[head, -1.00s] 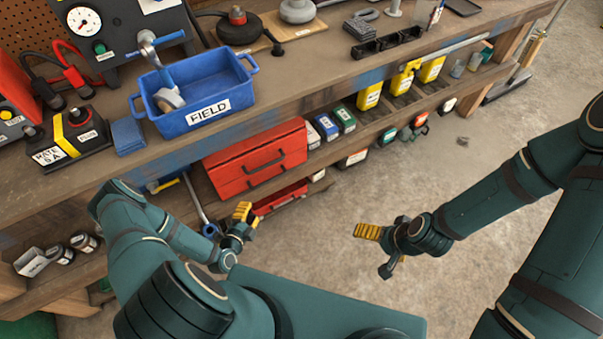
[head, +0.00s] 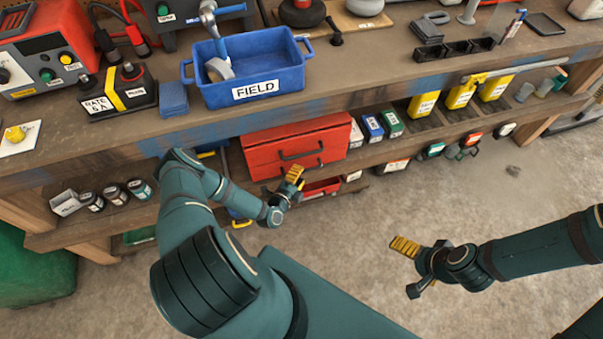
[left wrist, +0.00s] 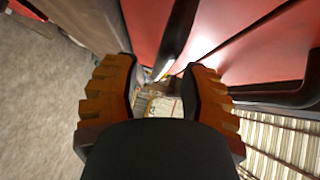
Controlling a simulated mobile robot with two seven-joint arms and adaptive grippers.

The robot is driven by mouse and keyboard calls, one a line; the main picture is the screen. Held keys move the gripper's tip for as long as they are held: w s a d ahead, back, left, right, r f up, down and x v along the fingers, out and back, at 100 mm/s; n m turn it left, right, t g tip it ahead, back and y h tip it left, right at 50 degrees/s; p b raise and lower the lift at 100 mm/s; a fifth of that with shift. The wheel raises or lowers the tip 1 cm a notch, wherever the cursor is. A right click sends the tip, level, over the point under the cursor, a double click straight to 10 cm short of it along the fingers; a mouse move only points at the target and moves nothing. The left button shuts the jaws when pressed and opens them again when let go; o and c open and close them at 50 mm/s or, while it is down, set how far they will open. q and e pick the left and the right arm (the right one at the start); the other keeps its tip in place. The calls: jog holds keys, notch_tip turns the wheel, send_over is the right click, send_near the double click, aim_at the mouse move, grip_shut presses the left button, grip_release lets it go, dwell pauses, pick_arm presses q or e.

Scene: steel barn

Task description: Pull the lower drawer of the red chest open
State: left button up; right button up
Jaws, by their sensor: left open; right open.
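The red chest (head: 270,140) stands on the shelf under the bench in the head view, with dark handles on its front. My left gripper (head: 291,182) is open at the lower part of its front, and its yellow finger hides part of it. In the left wrist view the open fingers (left wrist: 165,80) have red chest faces (left wrist: 235,50) with dark handles (left wrist: 180,28) beyond and beside them. I cannot tell whether a handle lies between the fingertips. My right gripper (head: 410,268) is open and empty over the floor.
A red open-topped piece (head: 322,187) shows below the chest; I cannot tell if it belongs to it. Small boxes (head: 373,127) stand right of the chest, and jars (head: 115,192) to the left. A blue FIELD bin (head: 255,75) is on the bench.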

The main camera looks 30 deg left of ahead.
pick_arm(q)
jog(key=shift+w+a+f, duration=0.1)
jog(key=shift+w+f, duration=0.05)
jog(key=shift+w, duration=0.95)
grip_shut()
